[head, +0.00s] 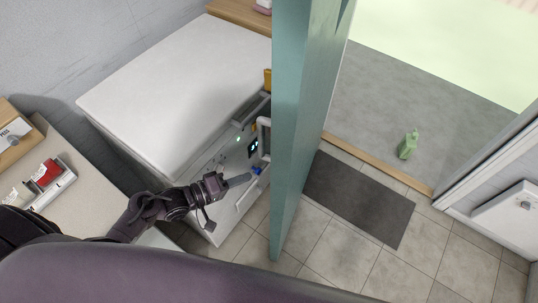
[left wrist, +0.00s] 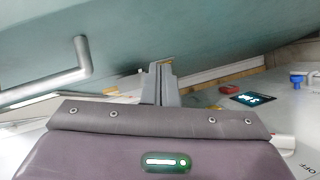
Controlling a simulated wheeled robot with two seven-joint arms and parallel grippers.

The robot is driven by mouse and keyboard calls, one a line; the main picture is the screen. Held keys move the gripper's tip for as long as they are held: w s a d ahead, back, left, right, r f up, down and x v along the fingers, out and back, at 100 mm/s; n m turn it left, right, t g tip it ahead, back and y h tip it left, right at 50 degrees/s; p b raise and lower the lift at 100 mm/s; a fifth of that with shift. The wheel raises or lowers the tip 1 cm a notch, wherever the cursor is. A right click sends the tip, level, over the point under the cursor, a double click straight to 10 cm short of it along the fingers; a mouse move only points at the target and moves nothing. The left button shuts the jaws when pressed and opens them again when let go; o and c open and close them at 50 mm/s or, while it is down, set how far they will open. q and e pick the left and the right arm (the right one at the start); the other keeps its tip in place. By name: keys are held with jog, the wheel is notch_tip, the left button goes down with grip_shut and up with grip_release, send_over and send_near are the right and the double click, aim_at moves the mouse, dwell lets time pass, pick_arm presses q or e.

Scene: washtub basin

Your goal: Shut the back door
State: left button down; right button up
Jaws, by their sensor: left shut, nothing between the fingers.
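The back door (head: 293,130) is a teal slab standing open, seen nearly edge-on in the middle of the head view. Its broad face (left wrist: 220,40) fills the top of the left wrist view, with a grey bar handle (left wrist: 55,80) at left. My left gripper (head: 248,178) is shut and empty, left of the door and in front of the white appliance. Its closed fingers (left wrist: 164,82) point toward the door face in the left wrist view; I cannot tell whether they touch it. My right gripper is not in view.
The doorway lies right of the door, with a wooden threshold (head: 375,163) and a dark mat (head: 358,196) before it. A green bottle (head: 408,145) stands outside. A white appliance (head: 180,85) is at left, beside a counter with a red-and-white box (head: 48,180). Tiled floor is clear at lower right.

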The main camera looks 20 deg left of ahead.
pick_arm(q)
notch_tip(320, 180, up, 4)
jog(key=s+a+n+h, duration=0.1)
jog(key=n+h, duration=0.1)
jog(key=h, duration=0.1)
jog(key=b+x, duration=0.3)
jog(key=x, duration=0.6)
jog(key=shift+w+d+r+b, duration=0.2)
jog(key=shift+d+r+b, duration=0.05)
jog(key=shift+r+b, duration=0.15)
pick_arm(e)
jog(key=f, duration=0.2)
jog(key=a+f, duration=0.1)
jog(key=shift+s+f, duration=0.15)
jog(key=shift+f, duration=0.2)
